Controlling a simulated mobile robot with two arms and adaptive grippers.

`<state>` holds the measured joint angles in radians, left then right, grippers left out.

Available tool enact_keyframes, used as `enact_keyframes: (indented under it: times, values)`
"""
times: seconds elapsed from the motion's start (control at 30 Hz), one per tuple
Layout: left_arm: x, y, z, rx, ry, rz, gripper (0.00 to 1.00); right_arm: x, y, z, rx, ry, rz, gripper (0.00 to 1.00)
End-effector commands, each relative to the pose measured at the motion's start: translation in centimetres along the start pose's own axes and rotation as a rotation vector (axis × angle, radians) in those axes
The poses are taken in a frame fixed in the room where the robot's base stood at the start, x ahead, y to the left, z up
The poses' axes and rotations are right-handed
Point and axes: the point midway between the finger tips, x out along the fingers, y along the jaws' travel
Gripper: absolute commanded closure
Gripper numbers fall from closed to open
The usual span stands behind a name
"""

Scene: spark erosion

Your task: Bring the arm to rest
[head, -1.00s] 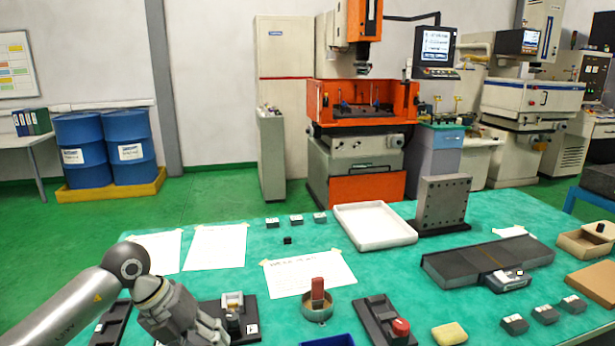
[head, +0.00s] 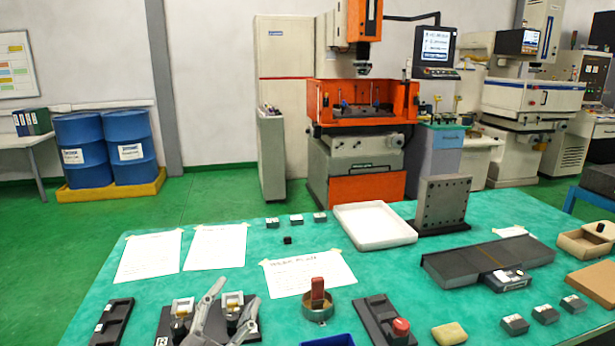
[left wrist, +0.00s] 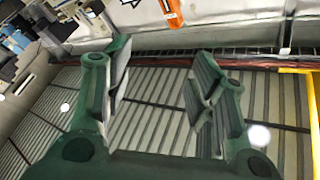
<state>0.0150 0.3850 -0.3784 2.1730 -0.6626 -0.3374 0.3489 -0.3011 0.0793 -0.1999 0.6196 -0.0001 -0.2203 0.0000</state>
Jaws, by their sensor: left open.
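My left gripper (head: 234,296) is at the bottom of the head view, left of centre, with its grey fingers spread and pointing up and away. It is in front of a dark block holder (head: 170,318) and hides part of it. In the left wrist view the gripper (left wrist: 160,75) is open, with nothing between its fingers. That view looks up at a ribbed ceiling, so the fingers point away from the table. My right gripper is in neither view.
The green table (head: 390,272) carries a ring with a red block (head: 318,300), a red-knobbed fixture (head: 385,318), a white tray (head: 375,228), an upright plate (head: 443,203) and paper sheets (head: 308,272). The orange machine (head: 360,100) stands behind the table.

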Motion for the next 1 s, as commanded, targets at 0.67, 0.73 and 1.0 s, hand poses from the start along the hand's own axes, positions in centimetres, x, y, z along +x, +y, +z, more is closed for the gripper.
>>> enact_keyframes:
  times: [0.67, 0.73, 1.0]
  values:
    - [-30.9, 10.5, 16.8, -0.480, -1.392, 0.265, 0.49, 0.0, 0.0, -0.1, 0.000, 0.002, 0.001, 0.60]
    - [-33.4, 11.4, 16.3, -0.503, -1.467, 0.316, 0.49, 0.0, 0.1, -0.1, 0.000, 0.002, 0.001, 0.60]
    - [-35.0, 15.2, 21.0, -0.511, -1.533, 0.361, 0.49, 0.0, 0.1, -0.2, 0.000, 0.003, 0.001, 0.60]
